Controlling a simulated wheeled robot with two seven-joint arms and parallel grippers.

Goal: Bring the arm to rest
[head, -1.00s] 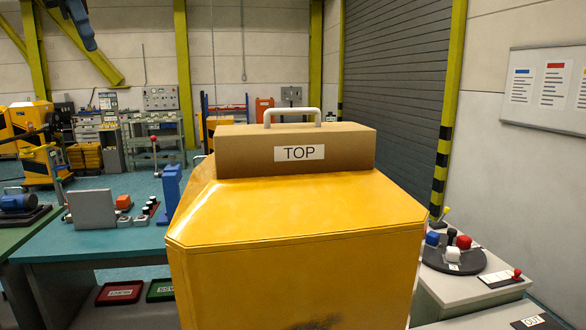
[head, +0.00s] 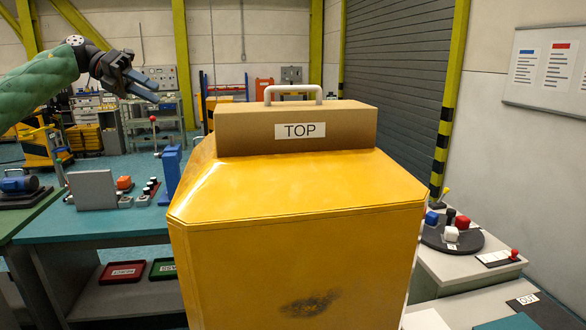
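My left arm reaches in from the left edge, green at the forearm with a dark wrist. My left gripper (head: 152,92) is raised in the air at the upper left, well above the teal bench and apart from everything. Its blue-grey fingers point right and slightly down. I see nothing held in it, but the angle does not show whether the fingers are parted. My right arm and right gripper are out of view.
A large yellow housing (head: 300,200) fills the middle, topped by a brown block (head: 240,130) labelled TOP with a pale handle (head: 293,90). A teal bench (head: 90,225) stands left. A grey bench with a round control plate (head: 460,240) stands right.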

